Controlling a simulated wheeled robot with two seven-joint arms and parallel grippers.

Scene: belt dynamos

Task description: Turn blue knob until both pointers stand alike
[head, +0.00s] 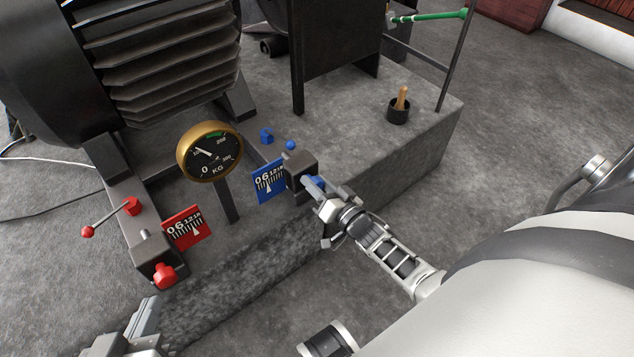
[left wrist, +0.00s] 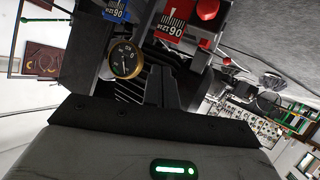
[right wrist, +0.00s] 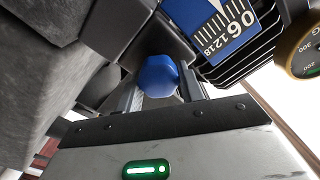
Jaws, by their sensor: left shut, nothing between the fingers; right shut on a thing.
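The blue knob (head: 318,183) sits on the front of a dark block on the stone ledge. My right gripper (head: 314,188) is shut on it; the right wrist view shows the knob (right wrist: 157,77) between the fingers. The red scale plate (head: 187,228) has a white pointer too, beside the red knob (head: 164,275). The pictures are too small to compare the pointers exactly. My left gripper (head: 146,312) is shut and empty below the red knob; its fingers show in the left wrist view (left wrist: 161,88).
A brass-rimmed KG dial (head: 210,151) stands on a post between the plates. A red lever (head: 110,219) sticks out at left. A blue lever (head: 289,145) is behind the blue plate. A black cup with a wooden handle (head: 398,108) stands on the ledge's right part.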

